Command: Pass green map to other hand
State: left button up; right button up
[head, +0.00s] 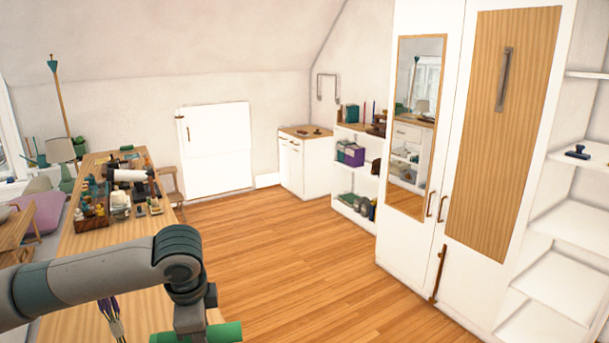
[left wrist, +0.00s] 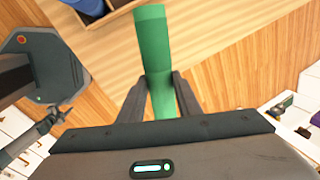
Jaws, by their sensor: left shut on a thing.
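The green map (left wrist: 152,40) is a rolled green tube. My left gripper (left wrist: 160,88) is shut on it, with one finger on each side, and the roll sticks out beyond the fingertips in the left wrist view. In the head view, part of the green map (head: 222,333) shows at the bottom edge below my left wrist; the rest is cut off by the frame.
A long wooden table (head: 88,240) runs along the left, with a wooden box (head: 92,212) of small items on it. A white wardrobe (head: 410,240) with a mirror stands at the right. The wooden floor (head: 290,240) between them is clear.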

pick_arm(q)
jog(key=s+f+n+g+y+b, duration=0.2)
jog(key=s+f+n+b, duration=0.2)
jog(key=s+f+n, duration=0.4)
jog(key=shift+s+f+n+g+b, duration=0.15)
jog(key=shift+s+n+g+b, duration=0.2)
jog(key=shift+s+n, duration=2.7)
pick_arm(e)
jog(key=w+a+f+t, duration=0.1)
jog(key=w+a+f, duration=0.1)
jog(key=w, duration=0.4)
jog(key=shift+a+t+y, duration=0.3)
pick_arm(q)
jog(key=shift+w+d+n, duration=0.1)
jog(key=shift+w+n, duration=0.45)
jog(key=shift+w, duration=0.05)
pick_arm(e)
jog(key=shift+w+f, duration=0.1)
pick_arm(q)
jog(key=w+d+r+m, duration=0.1)
jog(key=w+d, duration=0.3)
jog(key=d, duration=0.9)
jog(key=w+d+r+m, duration=0.1)
jog(key=w+d+r, duration=0.2)
jog(key=d, duration=0.9)
jog(key=shift+w+d+r, duration=0.15)
jog(key=shift+w+d, duration=0.2)
jog(key=shift+w, duration=0.75)
